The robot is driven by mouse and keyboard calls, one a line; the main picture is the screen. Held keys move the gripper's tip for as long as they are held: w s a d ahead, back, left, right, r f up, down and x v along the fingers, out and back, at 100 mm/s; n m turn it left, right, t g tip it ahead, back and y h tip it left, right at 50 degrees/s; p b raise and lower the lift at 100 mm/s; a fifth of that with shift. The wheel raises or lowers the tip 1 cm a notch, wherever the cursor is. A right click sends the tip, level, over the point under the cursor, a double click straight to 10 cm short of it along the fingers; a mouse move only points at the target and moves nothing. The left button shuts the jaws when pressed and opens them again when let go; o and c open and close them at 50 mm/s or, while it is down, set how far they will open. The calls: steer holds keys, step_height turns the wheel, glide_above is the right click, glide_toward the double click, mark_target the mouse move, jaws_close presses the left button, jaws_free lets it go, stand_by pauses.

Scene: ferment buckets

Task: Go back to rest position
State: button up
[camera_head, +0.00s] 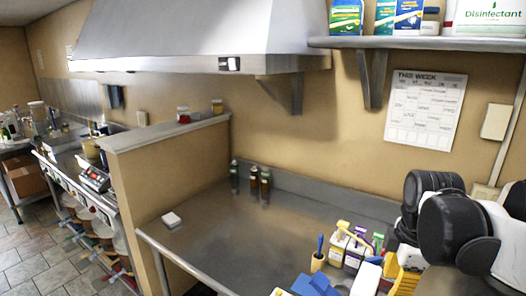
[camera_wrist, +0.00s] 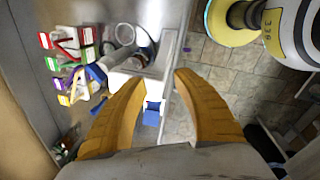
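My gripper (camera_wrist: 159,77) shows in the wrist view with its two yellow fingers spread well apart. A blue object (camera_wrist: 152,106) and a white surface (camera_wrist: 124,82) appear between or behind the fingers; neither looks gripped. In the head view my black-and-white arm is folded at the right, in front of the wall. A yellow part (camera_head: 404,280) below it may be a finger; the rest of the gripper is hidden or out of frame there.
The steel counter (camera_head: 215,235) is clear in its middle. Small boxes (camera_head: 355,246), a cup with a blue brush (camera_head: 318,260) and a blue item (camera_head: 316,285) stand at its front right. Dark bottles (camera_head: 254,178) stand at the back. A shelf (camera_head: 420,43) overhangs the right side.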

steer(key=s+a+f+m+t+b, duration=0.5)
steer(key=s+a+f+m+b, duration=0.2)
steer(key=m, duration=0.8)
step_height(320, 180, down, 3)
steer(key=shift+s+a+r, duration=0.2)
steer(key=shift+s+a, duration=0.45)
steer(key=shift+a, duration=0.3)
